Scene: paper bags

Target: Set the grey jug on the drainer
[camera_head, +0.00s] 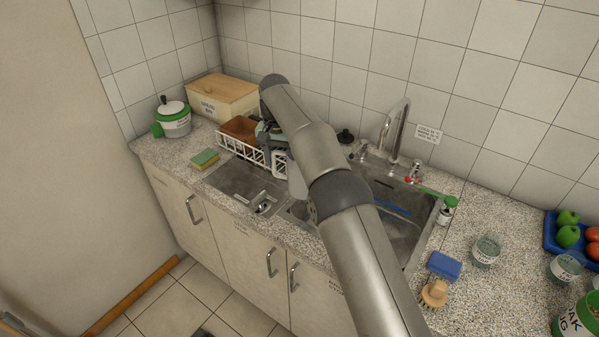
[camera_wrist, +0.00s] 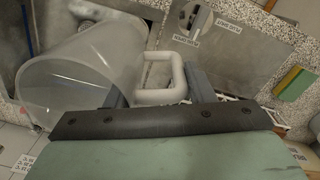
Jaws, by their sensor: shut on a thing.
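The grey jug (camera_wrist: 65,75) fills the left of the wrist view, lying tilted, with its pale handle (camera_wrist: 145,96) toward the right. My gripper (camera_wrist: 160,88) has its fingers on either side of the handle and is shut on it. In the head view my gripper (camera_head: 268,132) is over the right part of the white wire drainer (camera_head: 250,153), at the back of the counter. A grey piece beside my arm there looks like the jug (camera_head: 297,182), mostly hidden. I cannot tell whether the jug touches the drainer.
A brown box (camera_head: 239,128) sits in the drainer's left part. A bread bin (camera_head: 222,97), a lidded pot (camera_head: 173,118) and a sponge (camera_head: 205,159) are to the left. The sink (camera_head: 400,235) and tap (camera_head: 397,132) are to the right. A blue sponge (camera_head: 444,265) and brush (camera_head: 434,293) lie further right.

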